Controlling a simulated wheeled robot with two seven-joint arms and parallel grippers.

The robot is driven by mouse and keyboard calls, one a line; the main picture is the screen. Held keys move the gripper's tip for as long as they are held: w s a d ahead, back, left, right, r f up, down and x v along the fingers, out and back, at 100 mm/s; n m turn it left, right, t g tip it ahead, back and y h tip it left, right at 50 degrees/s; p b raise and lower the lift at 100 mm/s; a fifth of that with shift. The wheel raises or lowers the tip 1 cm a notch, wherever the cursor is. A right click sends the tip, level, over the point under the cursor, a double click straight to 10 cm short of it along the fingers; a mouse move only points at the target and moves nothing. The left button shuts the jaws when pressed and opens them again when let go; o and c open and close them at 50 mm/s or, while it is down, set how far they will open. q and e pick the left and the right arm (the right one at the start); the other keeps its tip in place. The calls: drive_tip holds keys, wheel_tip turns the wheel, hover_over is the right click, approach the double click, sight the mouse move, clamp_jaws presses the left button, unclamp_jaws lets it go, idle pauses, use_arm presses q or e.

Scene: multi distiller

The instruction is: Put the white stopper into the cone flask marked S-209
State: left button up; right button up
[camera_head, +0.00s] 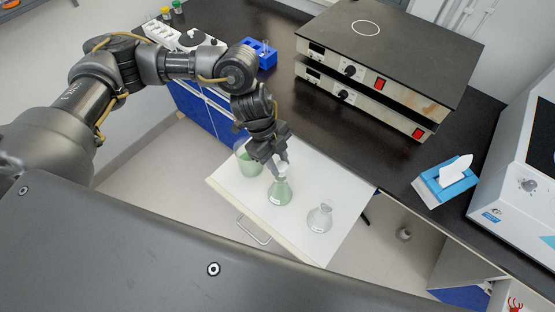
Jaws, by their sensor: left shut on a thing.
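A cone flask (280,192) with green liquid and a white label stands on the white pull-out board. My left gripper (278,168) points down right at its mouth and is shut on the white stopper (283,167), which is mostly hidden by the fingers. I cannot tell whether the stopper is in the neck or just above it. A second, clear cone flask (320,215) with a label stands to the right. The label writing is too small to read, so I cannot tell which flask is S-209. My right gripper is not in view.
A beaker with green liquid (248,162) stands behind left of the green flask, partly behind my arm. The white board (333,252) is clear at its front and right. Stacked hotplates (385,60), a blue tissue box (445,183) and a blue rack (262,55) are on the black bench.

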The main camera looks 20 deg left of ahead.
use_arm(q)
drive_tip(key=shift+a+f+p, duration=0.1)
drive_tip(key=shift+p, duration=0.3)
idle(1.4)
drive_tip(key=shift+f+b, duration=0.95)
drive_tip(key=shift+f, duration=0.55)
idle(0.7)
drive_tip(key=o, duration=1)
drive_tip(key=b+v, duration=0.2)
drive_tip(key=v, duration=0.8)
drive_tip(key=shift+a+r, duration=0.15)
drive_tip(key=shift+r, duration=0.25)
